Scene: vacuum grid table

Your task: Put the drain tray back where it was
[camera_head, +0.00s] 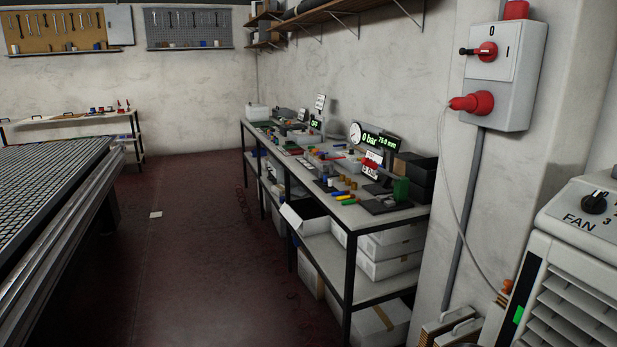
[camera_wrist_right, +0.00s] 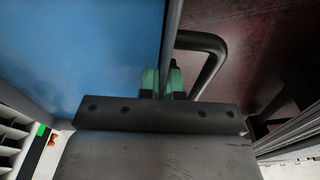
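In the right wrist view, a wide flat blue surface (camera_wrist_right: 90,45) with a thin grey edge fills the upper left; it appears to be the drain tray. A black bent handle (camera_wrist_right: 212,55) stands out from its right side. The two green fingertips of my right gripper (camera_wrist_right: 163,82) are close together, one on each side of the grey edge, and appear shut on it. The rest of the tray is out of view. In the head view I see neither the tray nor either gripper.
A grey cooler with a FAN knob (camera_head: 594,203) and louvres (camera_head: 570,300) stands at the lower right. A crowded workbench (camera_head: 350,235) runs along the wall. A grid table (camera_head: 50,185) is at left. The dark red floor (camera_head: 200,270) between them is mostly clear.

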